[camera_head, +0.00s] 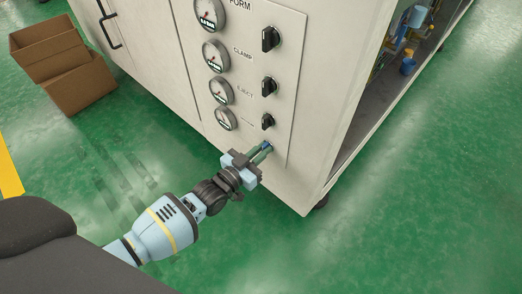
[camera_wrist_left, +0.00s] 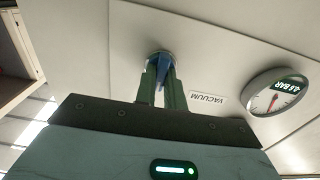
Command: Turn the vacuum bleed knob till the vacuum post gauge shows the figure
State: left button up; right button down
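The vacuum bleed knob (camera_wrist_left: 161,72) is blue on a round grey base, in the upper middle of the left wrist view. My left gripper (camera_wrist_left: 162,80) has its two green fingers on either side of the knob, apparently touching it. The vacuum gauge (camera_wrist_left: 279,93) is a round white dial with a red needle, right of the VACUUM label (camera_wrist_left: 208,99). Its figure ends in BAR; the digits are hard to read. My right gripper is not in view.
The control panel (camera_head: 285,75) carries several gauges and black knobs above my left gripper, including the nearest knob (camera_head: 267,121). Cardboard boxes (camera_head: 80,85) stand on the floor at the left. The green floor (camera_head: 420,210) is clear at the right.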

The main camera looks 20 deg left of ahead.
pick_arm(q)
grip_shut()
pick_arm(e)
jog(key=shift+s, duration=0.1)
pick_arm(q)
jog(key=shift+s+d+f+m+p, duration=0.1)
jog(key=shift+m+p, duration=0.1)
jog(key=shift+m, duration=3.55)
jog(key=shift+s+d+f+m+p, duration=0.1)
jog(key=shift+m+p, duration=0.1)
jog(key=shift+m, duration=3.55)
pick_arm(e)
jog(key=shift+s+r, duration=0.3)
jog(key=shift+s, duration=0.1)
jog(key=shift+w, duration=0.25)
pick_arm(q)
jog(key=o, duration=0.6)
grip_release()
jog(key=shift+w, duration=0.1)
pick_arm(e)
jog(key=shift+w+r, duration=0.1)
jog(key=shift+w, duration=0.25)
